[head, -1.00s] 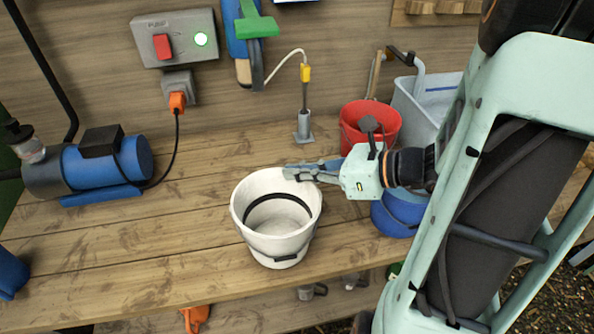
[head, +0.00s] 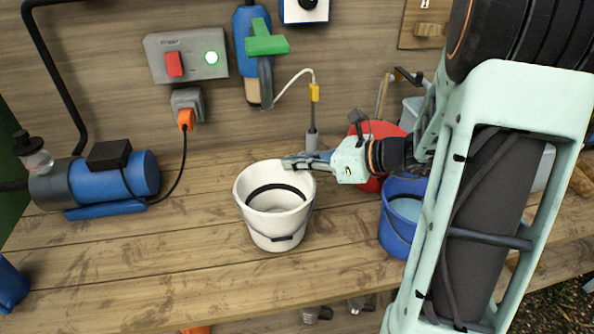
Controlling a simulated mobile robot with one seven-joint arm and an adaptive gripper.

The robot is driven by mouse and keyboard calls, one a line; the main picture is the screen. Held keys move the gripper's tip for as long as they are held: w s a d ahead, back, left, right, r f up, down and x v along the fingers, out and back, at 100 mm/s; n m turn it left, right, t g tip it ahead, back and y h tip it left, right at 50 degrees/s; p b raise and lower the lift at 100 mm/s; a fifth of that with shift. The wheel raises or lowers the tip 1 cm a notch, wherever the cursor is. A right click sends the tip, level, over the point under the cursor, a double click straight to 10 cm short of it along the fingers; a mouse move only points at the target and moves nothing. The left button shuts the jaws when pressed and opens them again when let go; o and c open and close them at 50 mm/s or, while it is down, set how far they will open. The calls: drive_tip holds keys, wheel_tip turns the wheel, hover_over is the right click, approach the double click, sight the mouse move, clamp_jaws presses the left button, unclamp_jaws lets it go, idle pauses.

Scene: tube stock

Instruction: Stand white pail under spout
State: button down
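The white pail (head: 275,234) is upright over the middle of the wooden bench, with a dark band visible inside it. I cannot tell whether its base touches the bench. My gripper (head: 303,162) reaches in from the right, with its fingers closed over the pail's back-right rim. The fingertips partly hide that rim. Which fitting is the spout is not clear. A blue wall fitting with a green lever (head: 268,40) and a grey lower end hangs above and behind the pail. A dark pipe (head: 42,60) runs up the wall at left.
A blue pump (head: 120,177) is on the left bench. A blue bucket (head: 395,240) with pale contents and a red bucket (head: 370,184) stand right, partly behind my arm. A grey post (head: 312,138) stands behind the gripper.

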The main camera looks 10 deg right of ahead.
drive_tip(key=shift+w+f+b, duration=0.25)
drive_tip(key=shift+w+f, duration=0.05)
drive_tip(key=shift+w, duration=0.4)
drive_tip(key=shift+w+f+b, duration=0.2)
drive_tip(key=shift+w+f, duration=0.1)
drive_tip(key=shift+w, duration=0.35)
drive_tip(key=shift+w+f+b, duration=0.25)
drive_tip(key=shift+w+f, duration=0.05)
drive_tip(key=shift+w, duration=0.4)
drive_tip(key=shift+f, duration=0.3)
drive_tip(key=c, duration=2.1)
unclamp_jaws()
drive_tip(key=v, duration=1.2)
